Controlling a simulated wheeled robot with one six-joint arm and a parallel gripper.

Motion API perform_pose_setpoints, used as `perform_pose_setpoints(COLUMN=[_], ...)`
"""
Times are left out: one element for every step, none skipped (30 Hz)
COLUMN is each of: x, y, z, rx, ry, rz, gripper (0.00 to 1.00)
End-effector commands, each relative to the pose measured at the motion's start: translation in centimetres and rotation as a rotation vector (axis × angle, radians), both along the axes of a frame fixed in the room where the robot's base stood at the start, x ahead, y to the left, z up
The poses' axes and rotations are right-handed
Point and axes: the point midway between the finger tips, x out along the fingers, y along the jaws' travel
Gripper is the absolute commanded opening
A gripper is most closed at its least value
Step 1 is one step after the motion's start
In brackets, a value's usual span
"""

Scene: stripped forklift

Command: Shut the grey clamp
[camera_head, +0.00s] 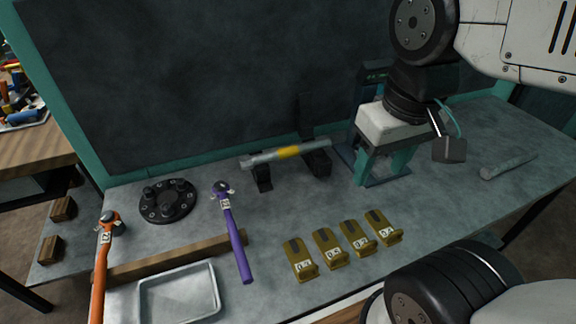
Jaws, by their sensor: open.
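A grey bar with a yellow band (289,152) lies across two dark supports on the bench. A dark grey upright piece (305,115) stands behind its right end, by the right support (319,163). It looks like the raised, open arm of the clamp, but its hinge is not clear. My gripper (381,171) points down to the right of the clamp, with its two teal fingers apart and nothing seen between them. It is apart from the clamp in the picture and partly hides a blue-grey stand (367,85) behind it.
Several brass tags (329,249) lie in front. A grey rod (509,166) lies right. A dark panel (200,80) stands behind.

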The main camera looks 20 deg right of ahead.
Motion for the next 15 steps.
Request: perform_pose_setpoints(x=[0.0,0.0,0.0,0.0,0.0,0.1,0.1,0.2,0.4,0.6,1.0,1.6,2.3,3.0,4.1], y=[0.0,0.0,0.0,0.0,0.0,-0.1,-0.1,-0.1,-0.2,-0.2,-0.2,-0.3,-0.3,-0.4,-0.6], z=[0.0,0.0,0.0,0.0,0.0,-0.1,-0.3,-0.5,-0.8,-1.1,-1.2,-1.3,-1.3,-1.3,-1.2], rx=[0.0,0.0,0.0,0.0,0.0,0.0,0.0,0.0,0.0,0.0,0.001,0.001,0.002,0.002,0.003], ry=[0.0,0.0,0.0,0.0,0.001,0.007,0.014,0.025,0.045,0.061,0.078,0.099,0.114,0.128,0.146], rz=[0.0,0.0,0.0,0.0,-0.001,-0.003,-0.004,-0.006,-0.008,-0.011,-0.014,-0.018,-0.021,-0.024,-0.029], gripper=[0.54,0.54,0.54,0.62,0.62,0.62,0.62,0.62,0.62,0.62,0.62,0.62,0.62,0.62,0.62])
